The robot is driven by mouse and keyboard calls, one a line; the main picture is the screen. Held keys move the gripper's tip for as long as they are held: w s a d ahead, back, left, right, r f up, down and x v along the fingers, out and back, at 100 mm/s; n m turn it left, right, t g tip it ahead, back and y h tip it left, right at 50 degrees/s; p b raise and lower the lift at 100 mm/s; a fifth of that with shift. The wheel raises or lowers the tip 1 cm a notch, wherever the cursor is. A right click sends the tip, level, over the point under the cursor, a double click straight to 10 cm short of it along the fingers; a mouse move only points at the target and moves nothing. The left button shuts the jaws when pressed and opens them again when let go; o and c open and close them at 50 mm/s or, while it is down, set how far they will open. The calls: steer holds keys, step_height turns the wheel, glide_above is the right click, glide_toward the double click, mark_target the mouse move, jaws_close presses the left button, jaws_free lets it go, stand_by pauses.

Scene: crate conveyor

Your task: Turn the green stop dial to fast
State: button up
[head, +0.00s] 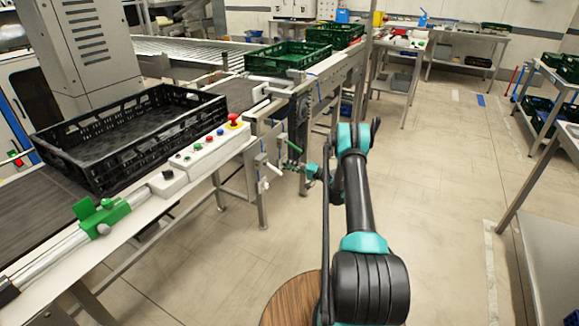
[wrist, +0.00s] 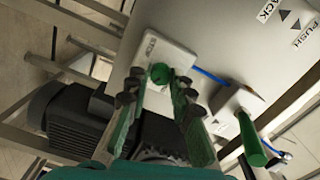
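In the wrist view the green dial (wrist: 160,73) is a small round knob on a white plate (wrist: 172,55) fixed to a grey panel. My gripper (wrist: 157,88) is open, with one finger on each side of the dial. A gap seems to show between the knob and the fingers; I cannot tell whether either touches it. In the head view my gripper (head: 312,173) is beside the conveyor's side, and the dial is too small to make out there.
A green lever handle (wrist: 250,140) stands right of the dial in the wrist view, near a blue cable (wrist: 208,76). It also shows in the head view (head: 293,147). A black crate (head: 130,137) sits on the conveyor beside a button box (head: 207,150).

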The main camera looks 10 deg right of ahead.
steer(key=o, duration=0.4)
steer(key=v, duration=1.2)
